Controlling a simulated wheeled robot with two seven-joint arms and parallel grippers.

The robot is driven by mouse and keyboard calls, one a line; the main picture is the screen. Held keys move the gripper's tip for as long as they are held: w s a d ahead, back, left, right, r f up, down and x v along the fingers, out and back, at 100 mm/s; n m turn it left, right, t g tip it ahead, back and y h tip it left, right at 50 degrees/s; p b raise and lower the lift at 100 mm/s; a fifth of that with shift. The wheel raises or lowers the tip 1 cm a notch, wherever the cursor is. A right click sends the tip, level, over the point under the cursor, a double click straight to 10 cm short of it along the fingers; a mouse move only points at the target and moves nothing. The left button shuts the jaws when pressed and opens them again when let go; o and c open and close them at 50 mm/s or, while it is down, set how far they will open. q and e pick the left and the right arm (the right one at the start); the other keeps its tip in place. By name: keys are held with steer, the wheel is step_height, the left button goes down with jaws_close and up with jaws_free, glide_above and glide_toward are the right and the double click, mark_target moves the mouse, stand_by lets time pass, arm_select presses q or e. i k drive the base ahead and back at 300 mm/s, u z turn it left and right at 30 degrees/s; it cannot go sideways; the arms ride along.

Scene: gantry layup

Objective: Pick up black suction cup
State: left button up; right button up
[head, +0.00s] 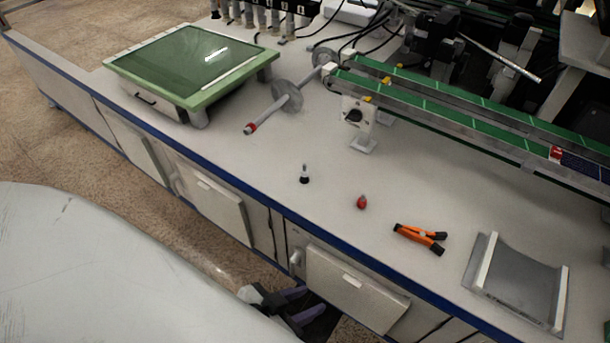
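My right gripper is not in view.
A small red object (361,202) and orange-black pliers (420,238) lie right of the cup. A curved metal holder (517,280) stands farther right. A green-framed glass panel (190,65) is at back left, green rails (430,105) behind. Bench around the cup is clear.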

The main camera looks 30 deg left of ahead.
mark_target(304, 178)
steer(key=u, duration=3)
steer(key=i, duration=1.7)
steer(key=z, duration=3.15)
